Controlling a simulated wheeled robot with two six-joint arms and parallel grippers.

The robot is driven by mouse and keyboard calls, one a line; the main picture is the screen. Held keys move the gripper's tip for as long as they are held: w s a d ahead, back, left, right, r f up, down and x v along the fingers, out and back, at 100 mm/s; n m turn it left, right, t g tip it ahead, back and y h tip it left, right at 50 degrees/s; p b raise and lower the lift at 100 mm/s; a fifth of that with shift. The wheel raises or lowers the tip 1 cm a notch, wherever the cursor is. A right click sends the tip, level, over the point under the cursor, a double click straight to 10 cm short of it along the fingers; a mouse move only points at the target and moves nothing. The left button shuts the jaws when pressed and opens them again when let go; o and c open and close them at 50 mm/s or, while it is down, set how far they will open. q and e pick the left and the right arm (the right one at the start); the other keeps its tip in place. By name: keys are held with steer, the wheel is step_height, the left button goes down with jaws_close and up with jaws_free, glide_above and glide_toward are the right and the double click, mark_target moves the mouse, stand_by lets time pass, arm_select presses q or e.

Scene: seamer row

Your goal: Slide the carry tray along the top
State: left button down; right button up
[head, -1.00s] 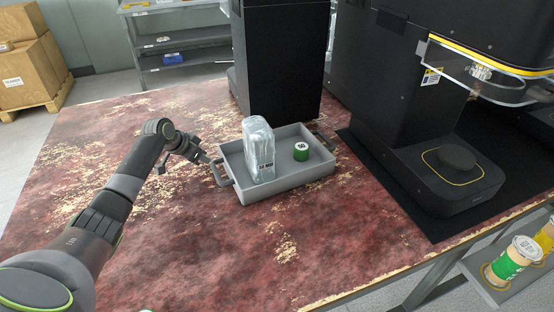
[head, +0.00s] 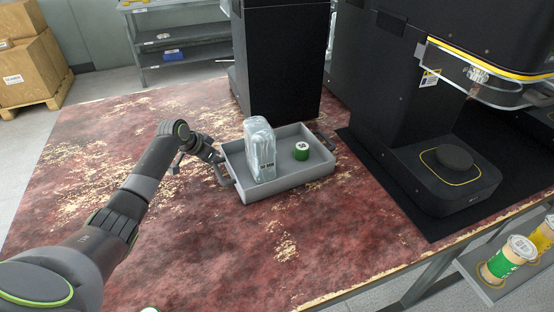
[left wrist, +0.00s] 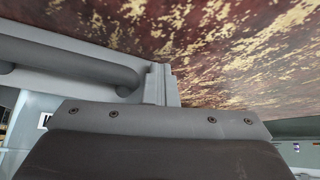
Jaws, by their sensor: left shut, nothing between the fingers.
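The grey carry tray (head: 290,183) sits on the worn red tabletop (head: 200,250), in front of a black machine column. A clear plastic-wrapped stack (head: 260,150) with a label stands in its left part, and a small green can (head: 301,151) is in its right part. My left gripper (head: 222,170) is at the tray's left end, by the handle there. The left wrist view shows the gripper fingers (left wrist: 160,85) close beside the grey handle bar (left wrist: 75,65). The gripper is shut with nothing held; contact with the tray is unclear. My right gripper is out of view.
A black machine with a round pad (head: 455,158) stands to the right on a dark mat (head: 395,205). A black column (head: 275,60) rises just behind the tray. Cans (head: 508,258) stand on a low shelf at bottom right.

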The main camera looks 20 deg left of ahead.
mark_target(224, 156)
arm_select(q)
steer(key=shift+w+d, duration=0.3)
steer(key=shift+d, duration=0.5)
steer(key=shift+w+d+p, duration=0.25)
steer(key=shift+d+p, duration=0.1)
steer(key=shift+d, duration=0.3)
steer(key=shift+w+d+p, duration=0.2)
steer(key=shift+d+p, duration=0.1)
steer(key=shift+d, duration=0.3)
steer(key=shift+s+a, duration=0.1)
steer(key=shift+a, duration=0.25)
step_height(224, 156, up, 10)
steer(key=p, duration=1)
